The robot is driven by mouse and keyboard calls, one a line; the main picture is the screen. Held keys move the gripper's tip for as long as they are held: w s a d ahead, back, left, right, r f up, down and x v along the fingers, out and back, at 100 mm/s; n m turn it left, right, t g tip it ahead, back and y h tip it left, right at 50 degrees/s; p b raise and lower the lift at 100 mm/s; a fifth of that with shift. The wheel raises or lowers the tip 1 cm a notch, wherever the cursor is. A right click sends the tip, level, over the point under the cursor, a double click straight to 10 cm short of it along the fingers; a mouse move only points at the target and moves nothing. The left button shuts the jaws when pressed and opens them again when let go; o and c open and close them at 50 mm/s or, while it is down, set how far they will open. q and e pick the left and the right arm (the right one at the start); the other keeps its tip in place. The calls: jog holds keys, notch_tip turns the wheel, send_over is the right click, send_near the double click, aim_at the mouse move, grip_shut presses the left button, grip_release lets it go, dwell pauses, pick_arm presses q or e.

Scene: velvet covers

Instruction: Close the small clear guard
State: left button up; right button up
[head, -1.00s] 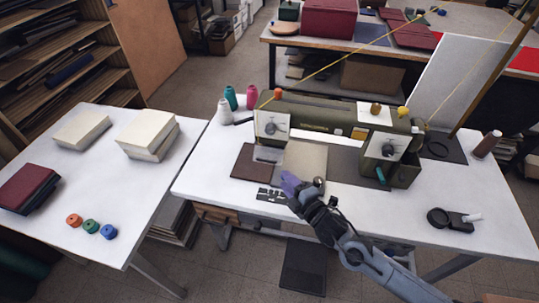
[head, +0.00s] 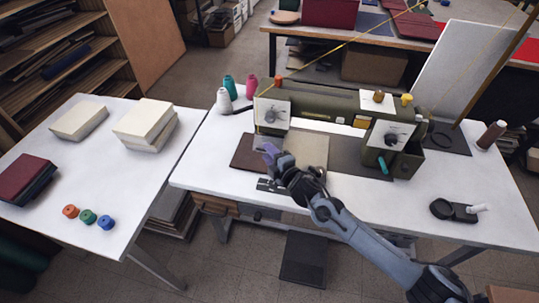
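An olive-green sewing machine (head: 322,108) stands on the white table. The small clear guard is hard to make out now; the area under the machine's left head (head: 271,115) is partly covered by my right gripper. My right gripper (head: 268,152) has purple-tipped fingers and is just in front of that left head, above the dark red and beige cover pieces. I cannot tell whether its fingers are apart or touch the guard. My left gripper is not in view.
Thread cones (head: 228,86) stand at the table's back left. A black round tool (head: 453,210) lies at the right. A side table (head: 100,180) holds books and small spools. The front right tabletop is mostly clear.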

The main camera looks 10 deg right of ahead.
grip_shut()
notch_tip(320, 180, down, 2)
jog(key=n+t+b, duration=0.1)
jog(key=b, duration=0.3)
jog(key=shift+w, duration=0.1)
jog(key=shift+w+n+t+y+b, duration=0.1)
jog(key=shift+n+t+y+b, duration=0.2)
jog(key=shift+n+t+b, duration=0.25)
jog(key=shift+r, duration=0.1)
grip_release()
